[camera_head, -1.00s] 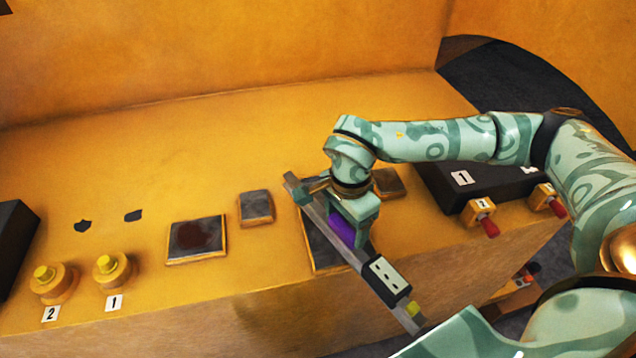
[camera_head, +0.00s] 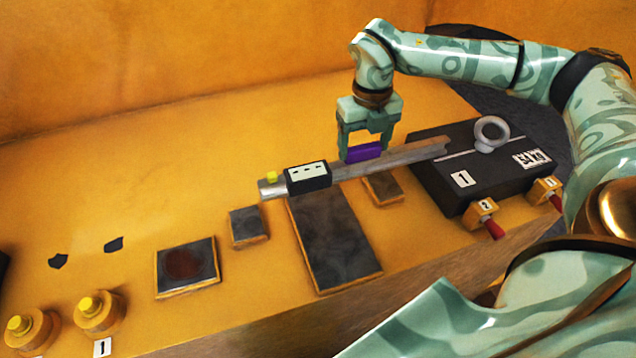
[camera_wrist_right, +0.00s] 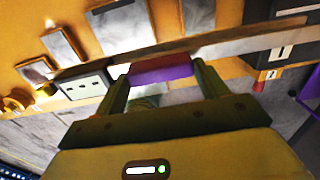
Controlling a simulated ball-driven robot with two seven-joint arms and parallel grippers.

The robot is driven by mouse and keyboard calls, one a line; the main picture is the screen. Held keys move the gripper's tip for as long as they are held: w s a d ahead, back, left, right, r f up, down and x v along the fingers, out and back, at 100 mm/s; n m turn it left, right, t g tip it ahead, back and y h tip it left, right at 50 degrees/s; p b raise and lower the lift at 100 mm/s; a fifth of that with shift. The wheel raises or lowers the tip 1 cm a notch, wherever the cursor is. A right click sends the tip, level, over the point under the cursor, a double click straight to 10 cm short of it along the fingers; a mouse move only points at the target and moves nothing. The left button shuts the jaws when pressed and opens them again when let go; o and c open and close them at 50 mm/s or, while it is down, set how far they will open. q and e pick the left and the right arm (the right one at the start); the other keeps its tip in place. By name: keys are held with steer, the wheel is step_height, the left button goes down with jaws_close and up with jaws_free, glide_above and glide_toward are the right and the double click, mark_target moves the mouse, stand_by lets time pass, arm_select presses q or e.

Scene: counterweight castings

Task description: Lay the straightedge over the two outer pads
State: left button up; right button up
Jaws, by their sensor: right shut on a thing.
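The straightedge (camera_head: 405,157) is a long grey bar with a purple grip (camera_head: 364,152), a black box with a white label (camera_head: 307,177) and a yellow knob at its left end. My right gripper (camera_head: 366,150) is shut on the purple grip, which also shows in the right wrist view (camera_wrist_right: 160,69). The bar appears held above the bench, crossing in front of the far end of the large dark pad (camera_head: 335,240). Smaller pads flank it: one left (camera_head: 248,225), one right (camera_head: 383,188), its far part near the bar. My left gripper is out of view.
A square plate with a reddish stain (camera_head: 186,265) lies further left. A black case (camera_head: 485,185) with a grey ring (camera_head: 491,132) stands right, near the bar's right end. Yellow knobs (camera_head: 97,312) are at front left, red-tipped switches (camera_head: 490,222) at front right.

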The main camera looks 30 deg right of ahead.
steer(key=w+a+f, duration=0.1)
steer(key=a, duration=0.1)
steer(key=w+a+f, duration=0.1)
steer(key=a, duration=0.1)
steer(key=shift+w+a+f, duration=0.1)
steer(key=shift+w+f, duration=0.25)
steer(key=shift+w+a+f+b, duration=0.1)
steer(key=shift+w+a+f, duration=0.35)
steer(key=shift+f, duration=0.9)
steer(key=shift+w+a+f+b, duration=0.2)
steer(key=shift+a+f, duration=0.45)
steer(key=shift+f, duration=0.65)
steer(key=shift+w+a+f+b, duration=0.1)
steer(key=shift+w+a+f, duration=0.4)
steer(key=shift+f, duration=0.85)
steer(key=shift+s+a+f, duration=0.1)
steer(key=o, duration=1.9)
step_height(320, 180, up, 12)
steer(key=shift+r+p, duration=0.1)
steer(key=shift+p, duration=0.35)
